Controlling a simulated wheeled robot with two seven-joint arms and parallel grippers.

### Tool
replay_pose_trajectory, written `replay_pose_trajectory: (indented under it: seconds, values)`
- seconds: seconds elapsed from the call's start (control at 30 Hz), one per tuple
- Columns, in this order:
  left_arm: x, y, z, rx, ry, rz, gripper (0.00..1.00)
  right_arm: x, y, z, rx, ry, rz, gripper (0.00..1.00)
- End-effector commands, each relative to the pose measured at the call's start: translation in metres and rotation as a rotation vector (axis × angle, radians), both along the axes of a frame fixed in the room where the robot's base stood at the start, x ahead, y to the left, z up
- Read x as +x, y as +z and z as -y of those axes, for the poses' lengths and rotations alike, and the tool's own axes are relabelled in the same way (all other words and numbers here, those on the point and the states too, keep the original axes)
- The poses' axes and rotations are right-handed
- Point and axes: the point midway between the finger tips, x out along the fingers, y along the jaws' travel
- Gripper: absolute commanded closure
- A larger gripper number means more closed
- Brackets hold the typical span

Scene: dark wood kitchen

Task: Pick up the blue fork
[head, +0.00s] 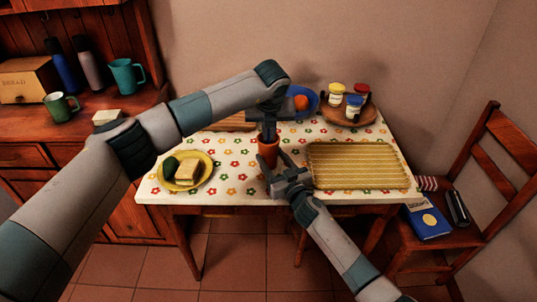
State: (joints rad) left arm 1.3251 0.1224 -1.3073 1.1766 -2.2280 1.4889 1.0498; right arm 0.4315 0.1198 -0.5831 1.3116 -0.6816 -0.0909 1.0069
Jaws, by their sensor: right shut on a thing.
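I cannot make out the blue fork; it may be hidden by my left gripper or the cup. A terracotta-coloured cup (268,153) stands upright near the middle of the patterned table (233,157). My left gripper (268,136) points down right above the cup's mouth. Its fingertips are dark and small, so I cannot tell whether it is open or holds anything. My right gripper (272,164) reaches in from the front right, and its fingers are shut on the cup, one on each side.
A yellow plate (207,179) with a sandwich stands left of the cup, and a yellow woven tray (360,166) lies to its right. Behind are a blue bowl (313,103) with an orange fruit and a round wooden board (367,115) with several jars. A chair (487,180) stands at the right.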

Motion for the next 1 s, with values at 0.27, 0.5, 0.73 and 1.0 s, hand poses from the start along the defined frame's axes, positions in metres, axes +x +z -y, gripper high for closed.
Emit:
replay_pose_trajectory:
  seconds: [0.27, 0.5, 0.73, 1.0]
  values:
    - [0.0, 0.003, 0.0, 0.0, 0.0, 0.001, 1.0, 0.0, 0.0, 0.0, 0.0, 0.0, -0.001, 0.73]
    - [0.001, 0.024, 0.0, -0.002, -0.001, 0.002, 1.0, 0.0, 0.0, 0.0, 0.0, 0.0, -0.001, 0.73]
    - [0.001, 0.067, 0.0, -0.001, 0.0, 0.004, 1.0, 0.0, 0.0, 0.0, 0.0, 0.0, -0.001, 0.73]
    - [0.001, 0.128, 0.001, -0.001, 0.0, 0.004, 1.0, 0.0, -0.001, 0.0, 0.0, 0.0, -0.001, 0.73]
